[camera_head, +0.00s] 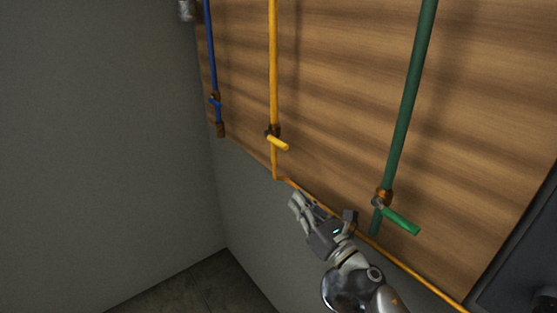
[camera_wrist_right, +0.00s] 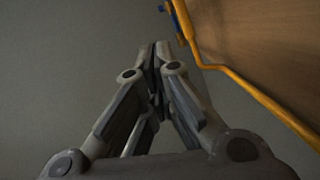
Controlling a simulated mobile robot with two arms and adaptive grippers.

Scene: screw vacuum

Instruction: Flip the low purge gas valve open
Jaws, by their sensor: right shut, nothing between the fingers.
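Three pipes with valves run down a wooden panel in the head view. The yellow pipe's valve (camera_head: 277,140) has a yellow handle pointing right, across the pipe. The green pipe's valve (camera_head: 400,220) has a green handle also pointing across the pipe, to the lower right. The blue pipe's valve (camera_head: 215,101) is small and its handle position is hard to tell. No label shows which is the low purge gas valve. My right gripper (camera_head: 296,201) is shut and empty, below the yellow valve and apart from it. Its closed fingers (camera_wrist_right: 159,52) also show in the right wrist view. My left gripper is out of view.
The wooden panel (camera_head: 340,90) ends above a grey wall. A thin yellow pipe (camera_head: 405,269) runs along its lower edge, close to my right gripper; it also shows in the wrist view (camera_wrist_right: 258,95). A dark cabinet (camera_head: 520,265) stands at lower right. Free room lies left, before the grey wall (camera_head: 100,140).

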